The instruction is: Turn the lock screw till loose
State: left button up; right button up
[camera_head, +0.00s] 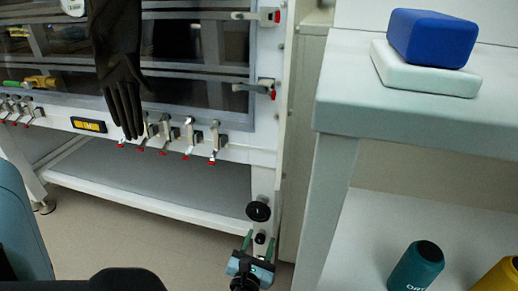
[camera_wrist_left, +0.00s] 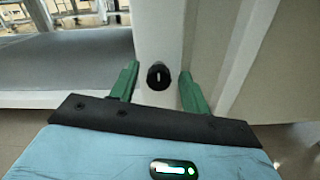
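A black round knob (camera_head: 258,211) sits on the white post at the glovebox's right front corner. In the left wrist view, a black knob (camera_wrist_left: 159,77) with a white mark stands between the fingertips of my left gripper (camera_wrist_left: 158,78). Gaps show on both sides, so neither finger touches it. My right gripper is not in view.
The glovebox (camera_head: 190,75) has a hanging black glove (camera_head: 120,70) and several metal clamps along its lower edge. A bench (camera_head: 400,115) at right holds a blue block (camera_head: 432,37) on a white one. A teal bottle (camera_head: 415,267) stands on its lower shelf.

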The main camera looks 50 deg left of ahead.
pick_arm(q)
jog(key=shift+s, duration=0.1)
jog(key=p+v, duration=0.2)
jog(key=v, duration=0.5)
jog(key=shift+s+d, duration=0.2)
jog(key=shift+s, duration=0.05)
dwell(0.7)
